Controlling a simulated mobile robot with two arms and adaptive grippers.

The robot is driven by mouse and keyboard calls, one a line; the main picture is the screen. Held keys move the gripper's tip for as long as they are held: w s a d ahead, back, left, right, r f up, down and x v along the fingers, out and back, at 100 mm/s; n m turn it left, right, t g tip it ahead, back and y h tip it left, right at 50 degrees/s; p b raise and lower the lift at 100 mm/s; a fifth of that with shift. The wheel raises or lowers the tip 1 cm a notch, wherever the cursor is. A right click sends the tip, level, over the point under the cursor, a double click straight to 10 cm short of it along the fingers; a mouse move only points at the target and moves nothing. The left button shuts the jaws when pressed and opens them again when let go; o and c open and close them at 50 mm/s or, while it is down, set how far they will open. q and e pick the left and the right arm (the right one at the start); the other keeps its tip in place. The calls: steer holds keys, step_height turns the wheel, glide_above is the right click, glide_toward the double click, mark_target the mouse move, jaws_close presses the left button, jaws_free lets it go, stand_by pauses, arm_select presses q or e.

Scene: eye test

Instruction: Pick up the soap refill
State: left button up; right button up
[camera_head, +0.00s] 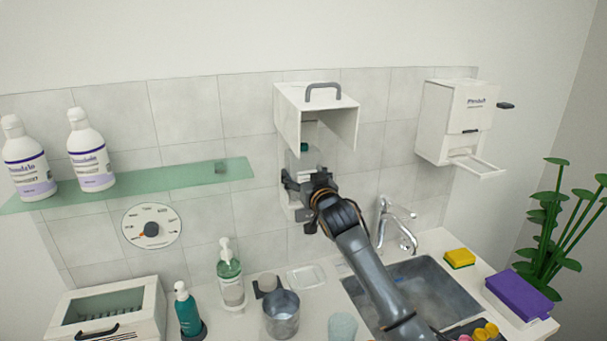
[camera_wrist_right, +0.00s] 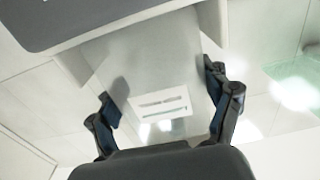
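A clear, greyish container with a small teal part (camera_head: 304,147), apparently the soap refill, is in the white wall dispenser, whose cover (camera_head: 343,120) is raised. Its smooth translucent body, with a pale slotted label, shows in the right wrist view (camera_wrist_right: 165,65). My right gripper (camera_head: 306,183) is at the dispenser front and hides the container's lower part. In the right wrist view the fingers (camera_wrist_right: 165,98) stand wide apart at either side of the body. I cannot tell whether they touch it. My left gripper is out of view.
A glass shelf (camera_head: 130,184) with two white bottles (camera_head: 90,155) is at left. Below stand a green pump bottle (camera_head: 230,275), a teal bottle (camera_head: 187,312) and a metal cup (camera_head: 281,318). A sink (camera_head: 435,290) and tap (camera_head: 398,222) are by my right arm.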

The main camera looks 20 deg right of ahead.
steer(key=shift+c, duration=1)
